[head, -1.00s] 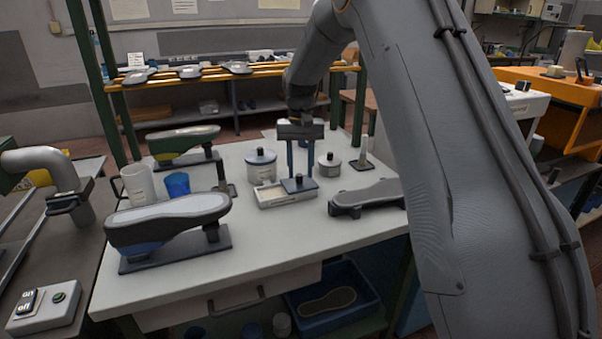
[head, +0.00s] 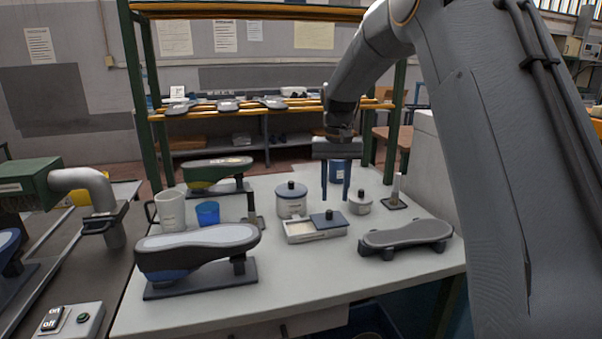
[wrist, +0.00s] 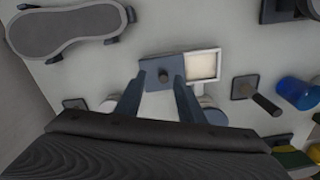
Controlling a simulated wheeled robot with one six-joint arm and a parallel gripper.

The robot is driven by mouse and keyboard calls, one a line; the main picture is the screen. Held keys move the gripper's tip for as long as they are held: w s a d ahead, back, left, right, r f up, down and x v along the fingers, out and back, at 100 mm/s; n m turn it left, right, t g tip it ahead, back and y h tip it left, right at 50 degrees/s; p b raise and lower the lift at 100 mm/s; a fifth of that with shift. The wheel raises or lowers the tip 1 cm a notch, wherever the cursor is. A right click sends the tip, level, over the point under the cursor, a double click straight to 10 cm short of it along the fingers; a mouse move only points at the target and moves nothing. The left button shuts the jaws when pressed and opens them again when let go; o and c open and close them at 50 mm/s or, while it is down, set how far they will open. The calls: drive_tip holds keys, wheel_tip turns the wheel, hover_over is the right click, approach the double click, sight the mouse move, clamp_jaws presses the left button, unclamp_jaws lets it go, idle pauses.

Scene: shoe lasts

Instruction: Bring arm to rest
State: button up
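My gripper (head: 336,194) hangs from my arm above the back part of the white table (head: 215,309), with its fingers pointing down. Its two fingers are apart and nothing is between them. In the wrist view my gripper (wrist: 152,99) also shows open and empty. Below it in that view is the blue-grey lid (wrist: 163,75) with a dark knob, partly over a shallow white box. In the head view this lid (head: 328,219) covers the right part of the white box (head: 298,237), in front of my gripper and apart from it.
A lidded jar (head: 291,201), a smaller jar (head: 360,203), a blue cup (head: 208,213) and a white mug (head: 171,210) stand around. An on/off box (head: 66,325) lies at left.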

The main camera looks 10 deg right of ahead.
drive_tip(key=s+f, duration=0.3)
drive_tip(key=s, duration=0.8)
drive_tip(key=s+d+f+n, duration=0.1)
drive_tip(key=s+f, duration=0.2)
drive_tip(key=s, duration=0.8)
drive_tip(key=s+d+f, duration=0.1)
drive_tip(key=s+f, duration=0.2)
drive_tip(key=s, duration=0.8)
drive_tip(key=shift+s+d+f+n, duration=0.2)
drive_tip(key=shift+s+f+n, duration=0.1)
drive_tip(key=shift+s+f, duration=0.1)
